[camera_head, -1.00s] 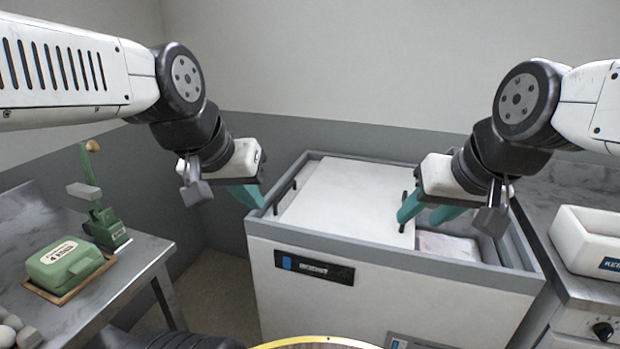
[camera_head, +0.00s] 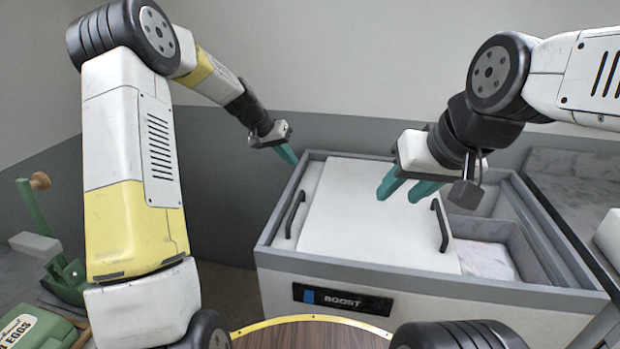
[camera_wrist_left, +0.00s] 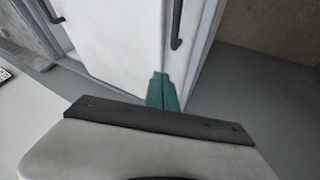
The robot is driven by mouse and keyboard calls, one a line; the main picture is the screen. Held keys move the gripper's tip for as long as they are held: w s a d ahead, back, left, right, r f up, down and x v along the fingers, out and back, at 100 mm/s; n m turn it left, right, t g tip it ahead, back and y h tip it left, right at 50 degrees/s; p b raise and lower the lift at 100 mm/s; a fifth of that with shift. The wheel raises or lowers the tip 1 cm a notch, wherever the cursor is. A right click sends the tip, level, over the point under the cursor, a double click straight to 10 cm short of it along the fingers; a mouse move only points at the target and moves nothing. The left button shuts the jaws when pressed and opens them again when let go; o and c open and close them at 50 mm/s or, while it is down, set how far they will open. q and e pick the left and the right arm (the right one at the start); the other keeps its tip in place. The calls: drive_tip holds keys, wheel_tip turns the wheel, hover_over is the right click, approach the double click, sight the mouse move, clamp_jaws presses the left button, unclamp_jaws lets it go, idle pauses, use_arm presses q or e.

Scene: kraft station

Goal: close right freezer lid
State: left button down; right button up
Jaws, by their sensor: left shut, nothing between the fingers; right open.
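The white freezer (camera_head: 278,282) stands in the middle of the head view. A white lid panel (camera_head: 375,205) covers its left and middle part, and the right part is open. A dark handle (camera_head: 440,226) is at the panel's right edge. Another dark handle (camera_head: 294,214) is at the left. My right gripper (camera_head: 403,193) is open and empty over the panel, left of the right handle; contact cannot be told. My left gripper (camera_head: 290,156) is shut and empty by the freezer's far left corner. Its closed fingers (camera_wrist_left: 162,92) show in the left wrist view in front of the lid.
The open compartment (camera_head: 488,258) holds a pale package. A counter (camera_head: 575,185) adjoins the freezer on the right. A green egg carton (camera_head: 35,330) and a green device (camera_head: 60,270) stand at the left. A round wooden top (camera_head: 310,335) is at the front.

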use_arm(q)
approach(309, 193)
drive_tip(key=shift+h, duration=0.4)
drive_tip(key=w+d+f, duration=0.2)
drive_tip(key=d+f, duration=0.1)
drive_tip(key=w+d+f, duration=0.1)
drive_tip(key=d, duration=0.1)
drive_tip(key=shift+w+f, duration=0.1)
drive_tip(key=shift+f, duration=0.2)
